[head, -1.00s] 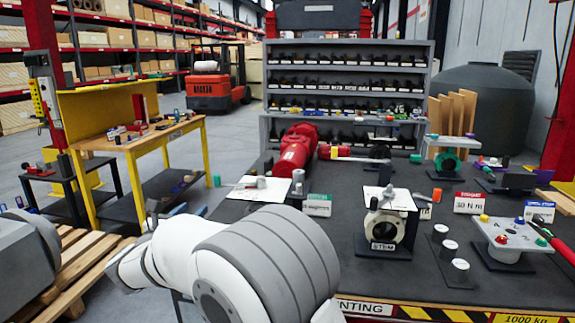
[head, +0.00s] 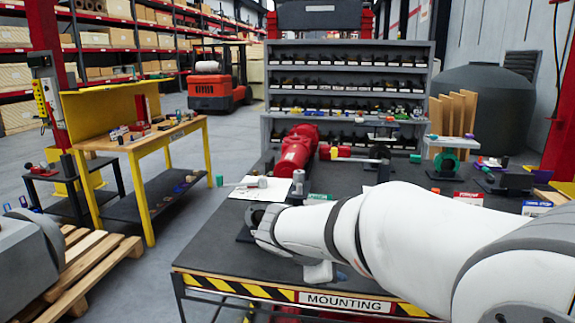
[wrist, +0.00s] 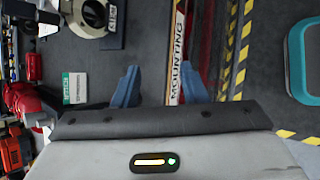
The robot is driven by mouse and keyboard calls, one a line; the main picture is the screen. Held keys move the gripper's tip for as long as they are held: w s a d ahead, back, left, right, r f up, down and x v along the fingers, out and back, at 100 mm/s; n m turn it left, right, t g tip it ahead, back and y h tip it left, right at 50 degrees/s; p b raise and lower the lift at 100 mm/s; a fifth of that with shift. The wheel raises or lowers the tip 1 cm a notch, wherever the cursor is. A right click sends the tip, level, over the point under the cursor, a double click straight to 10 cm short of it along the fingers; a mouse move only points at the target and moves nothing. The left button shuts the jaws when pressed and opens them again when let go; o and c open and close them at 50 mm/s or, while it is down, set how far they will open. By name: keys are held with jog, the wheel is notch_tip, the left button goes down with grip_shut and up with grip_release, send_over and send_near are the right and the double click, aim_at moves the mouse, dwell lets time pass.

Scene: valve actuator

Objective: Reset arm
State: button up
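My gripper shows in the wrist view (wrist: 160,86). Its two blue fingers are spread apart with nothing between them, above the front edge of the dark table (head: 222,253). In the head view my white arm reaches from the lower right across the table. Its grey wrist end is over the table's front left, and the fingers cannot be made out there. The grey valve body on its STEM-labelled stand (wrist: 92,14) is at the top left of the wrist view, apart from the fingers. In the head view my arm hides it.
A red actuator (head: 296,150) lies at the back of the table before grey shelves (head: 347,93).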

jog(key=s+d+f+m+g+y, duration=0.1)
jog(key=s+d+f+m+y, duration=0.1)
jog(key=s+m, duration=0.6)
jog(key=s+d+f+m+g+y, duration=0.2)
jog(key=s+m+y, duration=0.3)
jog(key=s+m, duration=0.3)
jog(key=s+f, duration=0.1)
jog(key=s, duration=0.1)
jog(key=shift+s+d+p, duration=0.25)
jog(key=shift+s+p, duration=0.05)
jog(key=shift+s, duration=0.05)
jog(key=shift+c, duration=0.3)
